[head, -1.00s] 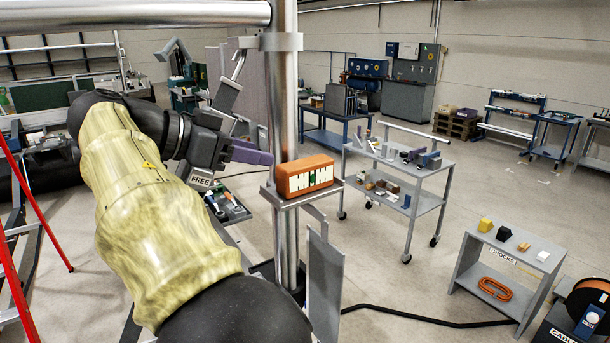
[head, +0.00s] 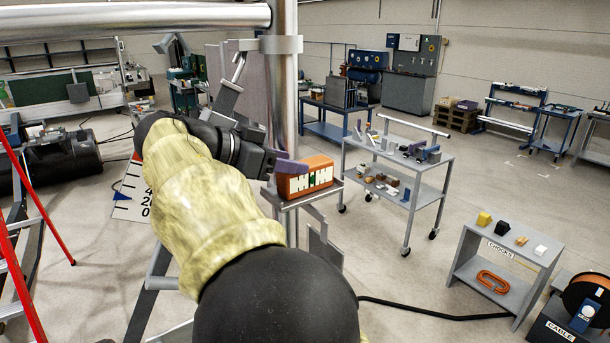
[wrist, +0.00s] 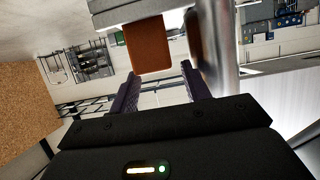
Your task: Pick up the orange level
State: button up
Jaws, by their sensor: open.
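My gripper (head: 291,167) is open at the level's left end in the head view; one purple finger overlaps the level's upper left corner. In the wrist view the level (wrist: 148,46) shows as a plain orange end, just beyond the fingertips of my open gripper (wrist: 160,71) and left of their middle. Nothing is held. Whether the fingers touch the level I cannot tell.
The post stands close to the right finger in the wrist view. A horizontal rail (head: 140,17) crosses above my arm. A grey cart (head: 428,172) with small parts and a chock table (head: 528,262) stand to the right. A red ladder (head: 28,240) is at left.

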aim_at(320, 158)
jog(key=p+x, duration=0.3)
jog(key=x, duration=0.1)
jog(key=shift+s+d, duration=0.1)
jog(key=shift+d, duration=0.15)
jog(key=shift+w+d+f, duration=0.2)
jog(key=shift+f, duration=0.1)
jog(key=c, duration=0.9)
jog(key=shift+r, duration=0.15)
jog(key=shift+a+r+b, duration=0.1)
jog(key=shift+r+b, duration=0.75)
jog(key=shift+r, duration=0.05)
jog(key=s+a+b, duration=0.1)
jog(key=s+a, duration=0.2)
jog(key=a, duration=0.2)
jog(key=s+a+r+b, duration=0.1)
jog(key=s+a+b, duration=0.1)
jog(key=a, duration=0.3)
jog(key=s+a+b, duration=0.2)
jog(key=s+a, duration=0.3)
jog(key=shift+s+r, duration=0.1)
jog(key=shift+r, duration=0.1)
jog(key=shift+d, duration=0.1)
